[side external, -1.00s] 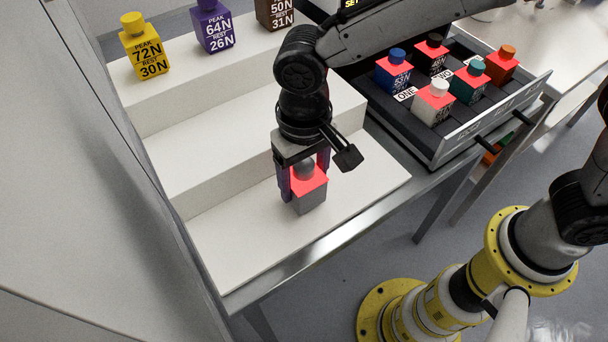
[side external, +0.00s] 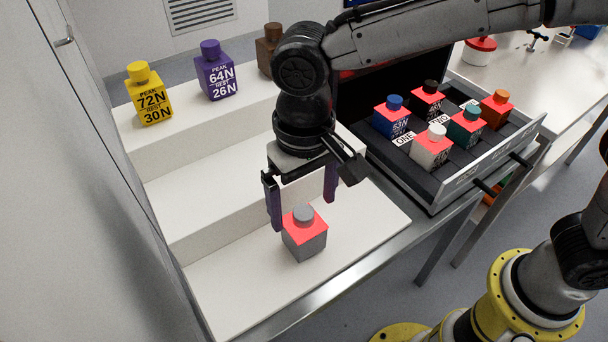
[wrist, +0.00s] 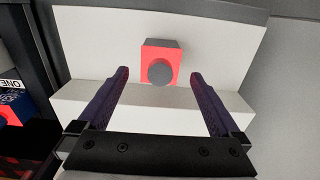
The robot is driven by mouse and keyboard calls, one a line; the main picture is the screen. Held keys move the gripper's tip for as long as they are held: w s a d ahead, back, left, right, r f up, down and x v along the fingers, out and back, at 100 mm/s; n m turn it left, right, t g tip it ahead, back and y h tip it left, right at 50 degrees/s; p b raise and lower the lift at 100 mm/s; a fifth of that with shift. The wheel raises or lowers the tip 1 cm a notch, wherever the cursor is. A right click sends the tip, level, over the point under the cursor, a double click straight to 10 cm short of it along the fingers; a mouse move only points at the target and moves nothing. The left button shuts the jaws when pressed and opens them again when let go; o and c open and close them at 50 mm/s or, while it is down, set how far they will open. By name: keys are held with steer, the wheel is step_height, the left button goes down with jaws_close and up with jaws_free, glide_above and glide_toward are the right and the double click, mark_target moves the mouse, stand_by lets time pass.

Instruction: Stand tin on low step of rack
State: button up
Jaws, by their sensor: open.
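The tin, a grey block with a red top and round grey knob (side external: 304,238), stands upright on the low step of the white rack (side external: 225,285). In the wrist view the tin (wrist: 161,62) sits beyond and between the fingertips. My gripper (side external: 301,213) is open and empty, with its two purple fingers apart. It is above and behind the tin, clear of it. The wrist view also shows both fingers (wrist: 158,73) spread, with nothing between them.
Yellow (side external: 150,95), purple (side external: 217,72) and brown tins stand on the top step. The middle step is bare. A dark drawer (side external: 450,165) at the right holds several coloured tins with red tops. The low step has free room on both sides of the tin.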

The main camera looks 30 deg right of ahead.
step_height(320, 180, up, 6)
steer(key=shift+f, duration=0.1)
steer(key=s+d+r+t+y, duration=0.1)
steer(key=d+r, duration=0.1)
steer(key=d, duration=0.6)
steer(key=s+d+r+t, duration=0.1)
steer(key=d+r, duration=0.1)
steer(key=d, duration=0.7)
steer(key=s+d+f+t+h, duration=0.1)
steer(key=s+d+f+t, duration=0.2)
steer(key=s+d, duration=0.8)
steer(key=shift+s+d+f+t, duration=0.3)
steer(key=shift+d+f, duration=0.35)
steer(key=shift+d, duration=0.35)
